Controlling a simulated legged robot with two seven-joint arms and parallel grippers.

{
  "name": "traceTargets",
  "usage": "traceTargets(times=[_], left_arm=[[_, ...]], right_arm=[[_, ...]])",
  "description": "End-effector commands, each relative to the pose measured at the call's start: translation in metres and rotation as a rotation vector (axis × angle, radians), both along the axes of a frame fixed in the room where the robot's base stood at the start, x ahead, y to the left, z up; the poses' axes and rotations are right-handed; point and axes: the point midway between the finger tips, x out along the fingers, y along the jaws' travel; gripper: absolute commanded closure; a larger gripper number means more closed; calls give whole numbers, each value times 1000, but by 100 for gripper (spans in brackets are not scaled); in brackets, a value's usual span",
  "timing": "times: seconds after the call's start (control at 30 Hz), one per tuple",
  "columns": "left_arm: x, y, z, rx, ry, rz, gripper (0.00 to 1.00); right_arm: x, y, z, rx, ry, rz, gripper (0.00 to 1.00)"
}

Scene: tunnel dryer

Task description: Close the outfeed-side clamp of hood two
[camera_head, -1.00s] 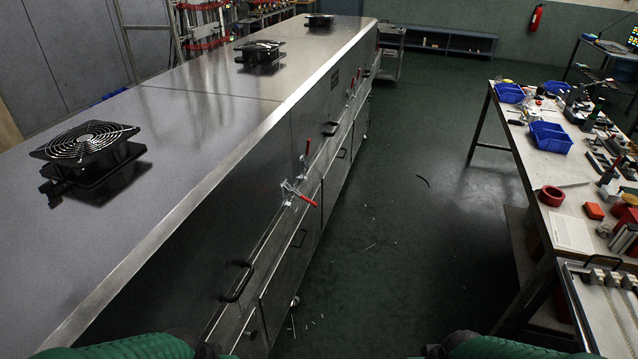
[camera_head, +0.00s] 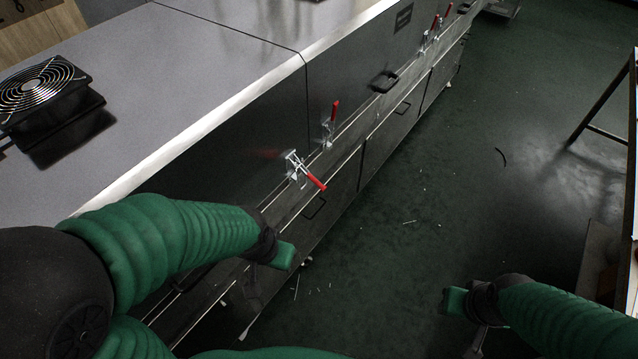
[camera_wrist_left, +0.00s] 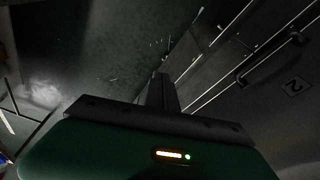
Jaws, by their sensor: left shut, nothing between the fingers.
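The nearer toggle clamp (camera_head: 297,168) is on the steel dryer's side, left of the hood seam; its red handle slants outward and down. A second clamp (camera_head: 328,128), just right of the seam, has its red handle upright. No hood number is readable in the head view. In the left wrist view a panel carries a "2" plate (camera_wrist_left: 295,87) beside a black handle (camera_wrist_left: 268,62). My left gripper (camera_head: 284,258) is below the nearer clamp, apart from it; its dark fingers (camera_wrist_left: 161,80) are shut and empty. My right gripper (camera_head: 456,303) is over the floor; its fingers are unclear.
Farther clamps (camera_head: 425,42) and a black handle (camera_head: 384,81) line the dryer's side. A fan (camera_head: 40,90) stands on its top. A workbench edge (camera_head: 634,180) is at the right. The green floor (camera_head: 440,180) between is mostly clear.

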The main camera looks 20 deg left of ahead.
Motion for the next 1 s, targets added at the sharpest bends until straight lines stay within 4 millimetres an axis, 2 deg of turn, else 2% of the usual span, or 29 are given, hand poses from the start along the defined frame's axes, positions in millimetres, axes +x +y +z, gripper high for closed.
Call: traceTargets(times=[0.07,0.1,0.17,0.27,0.37,0.43,0.53,0.6,0.7,0.8,0.9,1.0], left_arm=[[0,0,0,0,0,0,100],[0,0,-1,-1,-1,4,100],[4,3,-6,-8,-8,40,100],[23,7,-31,-57,-51,225,100],[59,12,-73,-207,-136,578,100],[89,11,-102,-396,-196,888,100],[133,8,-126,-754,-247,1333,100],[159,11,-129,-1022,-248,1604,100],[187,20,-120,-1357,-219,1879,100],[202,31,-109,-1565,-189,2015,100],[207,34,-103,-1634,-176,2056,100],[207,33,-102,-1632,-177,2055,100]], right_arm=[[0,0,0,0,0,0,62],[0,0,0,0,0,0,57],[0,0,-3,0,0,0,55],[0,0,-14,0,-1,0,55],[0,0,-31,0,0,0,55],[0,0,-44,0,0,0,55],[0,0,-59,0,0,0,55],[0,0,-67,0,0,0,55],[0,0,-74,0,0,0,55],[0,0,-77,0,-1,0,55],[0,0,-76,0,-1,0,55],[0,0,-76,0,-1,0,55]])
